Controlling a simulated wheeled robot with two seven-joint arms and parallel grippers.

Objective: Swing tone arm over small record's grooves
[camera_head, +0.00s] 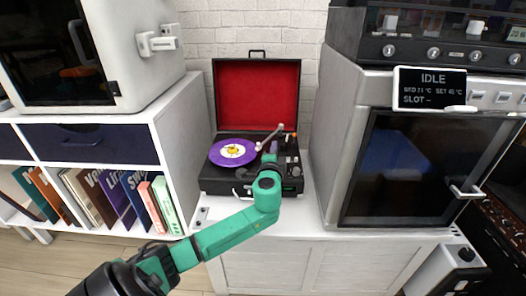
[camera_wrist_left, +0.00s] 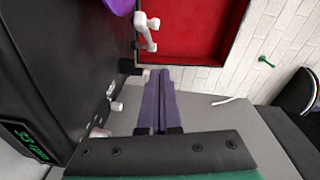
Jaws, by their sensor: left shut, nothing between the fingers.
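A black record player (camera_head: 207,178) with an open red-lined lid (camera_head: 256,92) stands on the white counter. A small purple record (camera_head: 218,158) with an orange and white centre lies on its platter. The pale tone arm (camera_head: 268,138) slants from its pivot at the right towards the record's right edge. Whether its tip is over the grooves is unclear. My left gripper (camera_head: 271,150) is over the player's right part, close beside the tone arm. In the left wrist view its purple fingers (camera_wrist_left: 158,76) are together and empty. The tone arm's end (camera_wrist_left: 147,32) appears just beyond them, apart.
A grey oven-like cabinet (camera_head: 347,140) with an IDLE display (camera_head: 428,88) stands close on the right. A white shelf (camera_head: 182,117) with books and a white machine (camera_head: 143,14) flank the left. The counter in front of the player is mostly clear.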

